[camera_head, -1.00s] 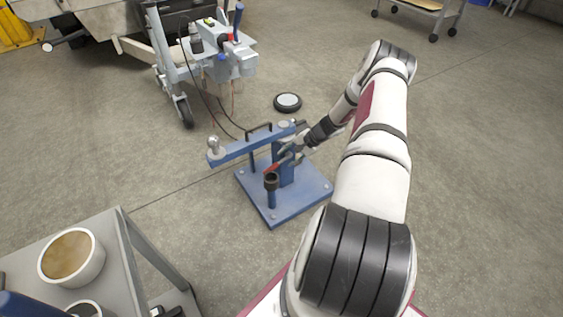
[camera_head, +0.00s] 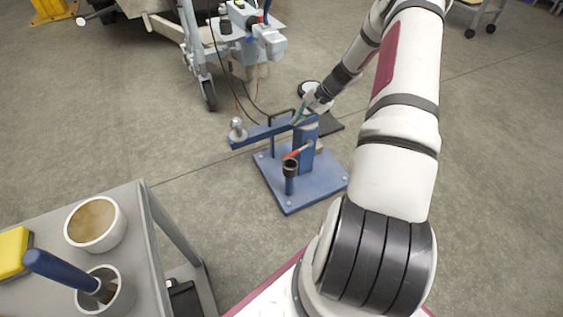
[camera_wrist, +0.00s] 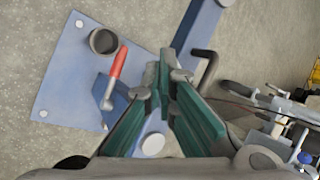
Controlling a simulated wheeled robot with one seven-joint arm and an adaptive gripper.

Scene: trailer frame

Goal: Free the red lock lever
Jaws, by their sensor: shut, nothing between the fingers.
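The red lock lever (camera_head: 298,151) sits on the blue trailer frame stand, just above a dark round cup on a short post. In the wrist view the lever's red handle (camera_wrist: 118,62) lies left of my fingers, apart from them, with a metal shank at its lower end. The blue arm (camera_head: 262,132) with a ball at its left end runs across the stand's post. My gripper (camera_wrist: 165,75) is shut and empty, its green-padded fingers together over the blue arm. In the head view my gripper (camera_head: 299,118) is at the post's top, above the lever.
The blue base plate (camera_head: 318,183) stands on open concrete floor. A grey cart (camera_head: 158,235) with white pots is at the lower left. A wheeled grey machine (camera_head: 205,60) with cables stands behind the stand. A black bent handle (camera_wrist: 205,65) rises beside my fingers.

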